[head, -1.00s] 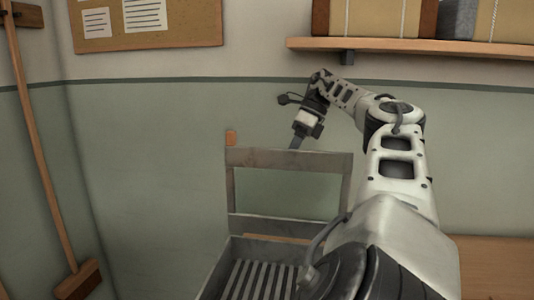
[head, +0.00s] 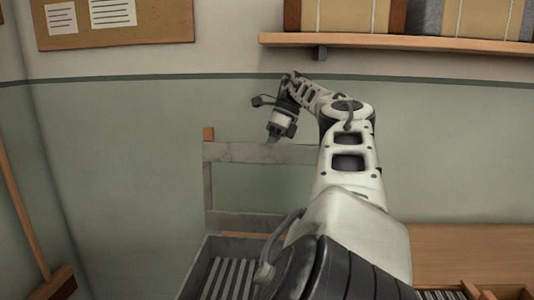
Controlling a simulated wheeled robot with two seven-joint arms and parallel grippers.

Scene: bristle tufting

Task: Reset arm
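My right arm reaches up from the bottom of the head view, and its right gripper (head: 275,136) is at the far end, pointing down. The gripper is just above or in front of the top rail of a grey metal frame (head: 245,152); I cannot tell if they touch. Its fingers are small and dark here, so I cannot see whether they are open or shut. My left gripper is not in view.
A grey tray with slats (head: 228,276) stands below the frame. A wooden bench (head: 460,250) is at right, with wooden dividers at its lower edge. A wall shelf (head: 400,43) holds boxes. A broom (head: 30,220) leans at left.

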